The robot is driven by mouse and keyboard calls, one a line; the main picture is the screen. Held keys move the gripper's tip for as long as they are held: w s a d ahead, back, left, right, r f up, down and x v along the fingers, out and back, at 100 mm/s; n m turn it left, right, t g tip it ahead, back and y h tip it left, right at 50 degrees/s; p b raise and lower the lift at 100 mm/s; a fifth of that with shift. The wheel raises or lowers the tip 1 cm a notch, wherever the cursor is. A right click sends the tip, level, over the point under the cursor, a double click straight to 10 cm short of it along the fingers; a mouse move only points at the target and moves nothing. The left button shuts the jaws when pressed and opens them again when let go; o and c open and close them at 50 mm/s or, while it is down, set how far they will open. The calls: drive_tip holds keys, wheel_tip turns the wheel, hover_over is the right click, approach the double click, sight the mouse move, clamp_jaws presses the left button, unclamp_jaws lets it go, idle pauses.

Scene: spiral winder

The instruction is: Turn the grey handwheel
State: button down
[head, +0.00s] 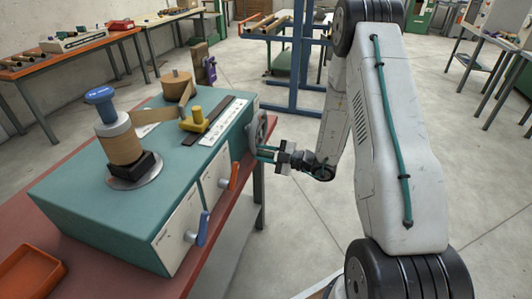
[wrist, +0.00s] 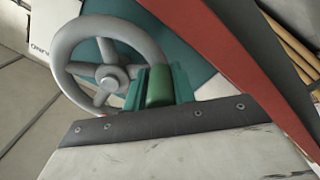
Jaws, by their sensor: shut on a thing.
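The grey handwheel (head: 261,129) is on the right end of the teal winder box (head: 85,205). In the wrist view the handwheel (wrist: 62,66) shows as a round grey rim with spokes and a hub. My gripper (head: 264,153) reaches the wheel from the right, at its lower part. In the wrist view my gripper (wrist: 158,88) has its teal fingers on either side of a green handle grip at the wheel's rim. The gripper is shut on this grip. The part of the rim behind the fingers is hidden.
The winder stands on a red-topped bench (head: 187,262). On its top are a paper-wound spool with a blue knob (head: 100,94) and a yellow piece (head: 194,122). Orange (head: 234,176) and blue (head: 202,228) levers stick out of its front. Floor right of the bench is open.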

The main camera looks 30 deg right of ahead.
drive_tip(key=shift+s+a+f, duration=0.2)
drive_tip(key=shift+s+a, duration=0.05)
drive_tip(key=shift+a, duration=0.1)
drive_tip(key=c, duration=1.2)
unclamp_jaws()
drive_tip(key=shift+w+a, duration=0.1)
drive_tip(key=shift+c, duration=0.2)
drive_tip(key=shift+d+r, duration=0.15)
drive_tip(key=shift+d, duration=0.15)
drive_tip(key=shift+s+d, duration=0.25)
drive_tip(key=shift+d, duration=0.05)
drive_tip(key=v, duration=0.7)
drive_tip(key=shift+a+r, duration=0.1)
drive_tip(key=shift+a, duration=0.05)
